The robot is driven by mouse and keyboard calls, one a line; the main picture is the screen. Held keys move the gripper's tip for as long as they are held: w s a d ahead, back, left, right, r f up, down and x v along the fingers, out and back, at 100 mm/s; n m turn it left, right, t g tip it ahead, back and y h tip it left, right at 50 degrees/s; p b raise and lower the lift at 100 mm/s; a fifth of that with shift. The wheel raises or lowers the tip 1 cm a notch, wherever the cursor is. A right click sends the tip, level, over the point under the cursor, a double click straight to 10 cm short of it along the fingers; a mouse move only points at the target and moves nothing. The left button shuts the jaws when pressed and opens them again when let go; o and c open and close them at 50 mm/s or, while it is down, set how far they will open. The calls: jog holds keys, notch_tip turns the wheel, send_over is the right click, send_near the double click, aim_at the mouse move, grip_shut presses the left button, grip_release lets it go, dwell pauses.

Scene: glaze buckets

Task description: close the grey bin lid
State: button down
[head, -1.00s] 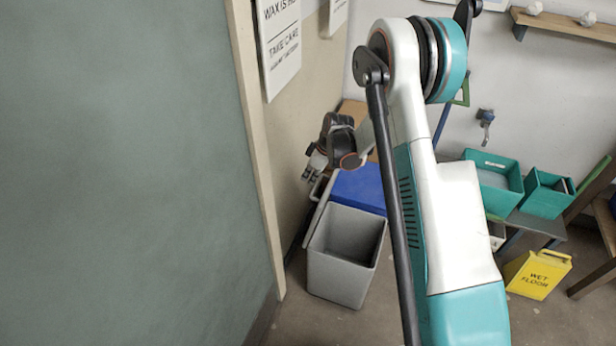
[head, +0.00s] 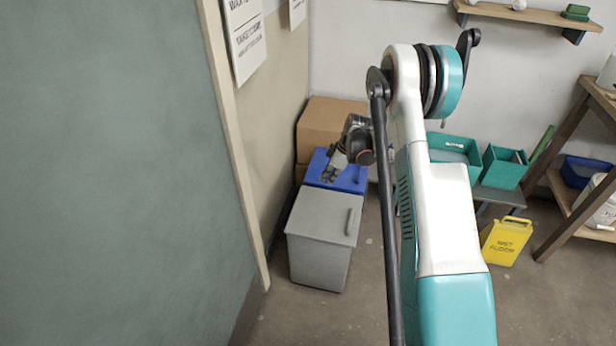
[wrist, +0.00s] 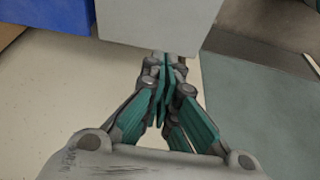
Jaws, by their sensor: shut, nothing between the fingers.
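The grey bin (head: 319,263) stands on the floor by the left wall. Its grey lid (head: 318,213), with a dark handle on its right part, lies flat across the top, and no opening shows. My gripper (head: 328,175) is shut and empty, over the near part of the blue bin lid just behind the grey lid. In the wrist view my gripper (wrist: 165,72) has its teal fingers together, with a pale grey surface (wrist: 155,20), seemingly the grey bin, just beyond the tips. I cannot tell whether they touch it.
The blue bin lid (head: 350,178) is behind the grey bin, with a cardboard box (head: 330,120) behind that. Floor in front is clear.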

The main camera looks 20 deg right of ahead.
jog(key=shift+t+y, duration=0.4)
jog(key=shift+y, duration=0.3)
jog(key=s+d+f, duration=0.2)
jog(key=d+f, duration=0.1)
jog(key=f, duration=0.2)
jog(key=s+d+f, duration=0.3)
jog(key=f, duration=0.2)
jog(key=s+d+f+b, duration=0.1)
jog(key=s+d+f, duration=0.1)
jog(key=d+f, duration=0.2)
jog(key=shift+s+d+f, duration=0.1)
jog(key=shift+s+f, duration=0.1)
jog(key=shift+f, duration=0.75)
jog(key=shift+s+d+f, duration=0.15)
jog(key=shift+f, duration=0.6)
